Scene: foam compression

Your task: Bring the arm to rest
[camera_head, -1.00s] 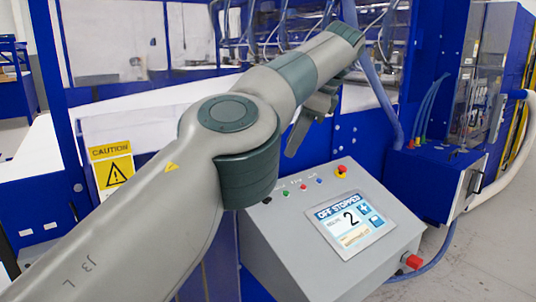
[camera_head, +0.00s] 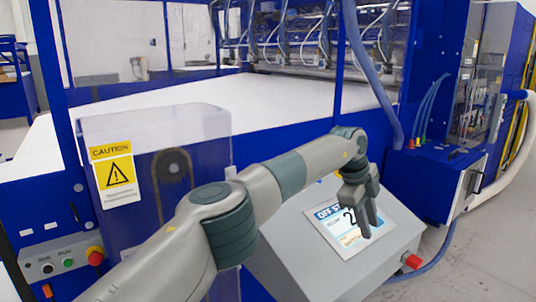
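My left arm (camera_head: 270,190) comes in from the lower left and reaches across the front of the grey control console (camera_head: 295,262). My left gripper (camera_head: 372,228) hangs at its end, pointing down, in front of the console's screen (camera_head: 330,218). I cannot tell from this view whether it touches the screen. Its fingers overlap in this view, so the gap between them is not clear; no held thing shows. The screen is partly covered by the gripper; part of "OFF" and a "2" can be read. My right gripper is not in view.
A blue-framed machine with a white bed (camera_head: 230,95) fills the back. A clear guard box with a yellow caution sign (camera_head: 113,172) stands at left. A red knob (camera_head: 95,255) is at lower left, another (camera_head: 413,262) on the console's right side. Grey floor is free at right.

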